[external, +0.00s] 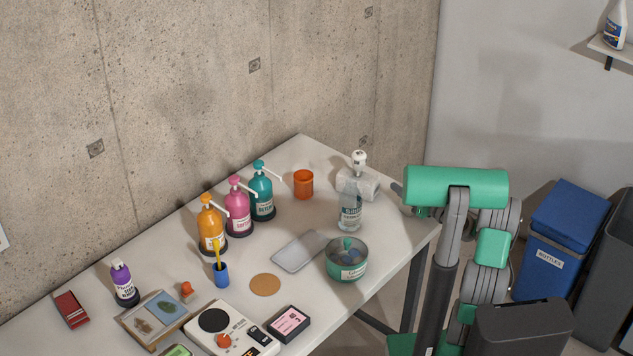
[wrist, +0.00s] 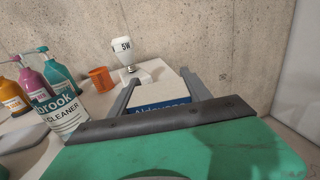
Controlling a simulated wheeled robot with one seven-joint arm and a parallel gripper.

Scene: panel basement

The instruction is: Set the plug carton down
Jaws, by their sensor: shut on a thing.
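The plug carton (wrist: 160,97) is a white box with a blue printed band, seen close up in the wrist view. It sits between the two grey fingers of my gripper (wrist: 165,83), which is shut on it. The fingers and the dark bar of the hand hide its sides and lower part, so I cannot tell whether it touches the table (external: 397,245). In the external view my gripper (external: 398,190) is at the table's far right edge, mostly behind my green arm link. I cannot make out the carton for certain there.
A white bulb (external: 359,157) on a pale base and a clear cleaner bottle (external: 350,213) stand close left of my gripper. An orange cup (external: 303,184), pump bottles (external: 262,193) and a green round tub (external: 346,262) stand further left. The concrete wall (external: 300,70) is behind.

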